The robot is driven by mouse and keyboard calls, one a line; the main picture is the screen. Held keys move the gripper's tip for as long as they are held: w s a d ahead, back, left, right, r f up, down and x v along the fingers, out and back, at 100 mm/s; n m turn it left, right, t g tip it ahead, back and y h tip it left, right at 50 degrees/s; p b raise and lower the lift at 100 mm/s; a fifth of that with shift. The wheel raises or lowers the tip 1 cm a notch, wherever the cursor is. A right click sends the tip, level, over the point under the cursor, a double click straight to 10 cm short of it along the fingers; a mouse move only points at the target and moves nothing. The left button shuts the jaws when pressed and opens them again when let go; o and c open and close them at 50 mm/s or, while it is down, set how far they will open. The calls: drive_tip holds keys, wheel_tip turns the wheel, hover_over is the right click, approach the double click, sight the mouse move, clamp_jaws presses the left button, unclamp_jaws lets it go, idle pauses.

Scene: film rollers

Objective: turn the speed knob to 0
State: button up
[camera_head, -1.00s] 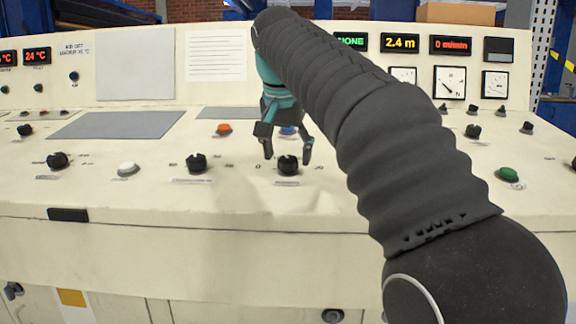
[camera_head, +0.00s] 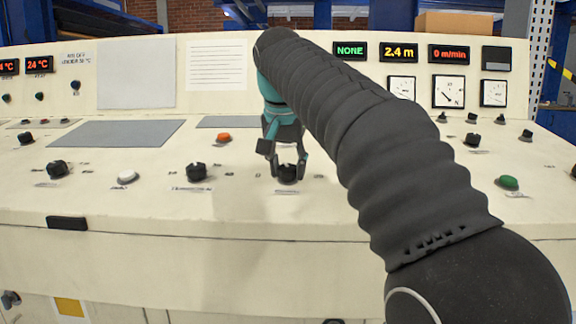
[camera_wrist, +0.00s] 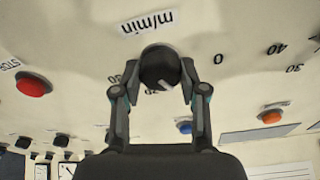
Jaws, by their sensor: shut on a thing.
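The speed knob (camera_head: 288,174) is a round black knob on the cream sloped panel, in the middle of the head view. In the wrist view the knob (camera_wrist: 160,66) sits beside a white "m/min" label, with a small pale mark on its near side. My gripper (camera_head: 287,172) points down over it, with one finger on each side. In the wrist view my gripper (camera_wrist: 159,88) is shut on the knob, its fingertips against the knob's sides. Printed scale figures stand around the knob; a "0" is to its right in the wrist view.
A similar black knob (camera_head: 196,172) stands to the left, and an orange button (camera_head: 223,137) is behind it. A red stop button (camera_wrist: 33,84) and a blue button (camera_wrist: 185,127) are near my fingers. The red display (camera_head: 449,54) reads 0 m/min.

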drive_tip(key=n+p, duration=0.4)
drive_tip(key=shift+r+n+y, duration=0.2)
drive_tip(key=shift+n+y, duration=0.2)
drive_tip(key=n+p, duration=0.3)
drive_tip(key=n, duration=0.2)
drive_tip(key=shift+f+y, duration=0.15)
drive_tip(key=shift+y, duration=0.25)
drive_tip(key=o, duration=1.1)
drive_tip(key=shift+o, duration=0.2)
drive_tip(key=v, duration=1.2)
drive_tip(key=shift+w, duration=0.2)
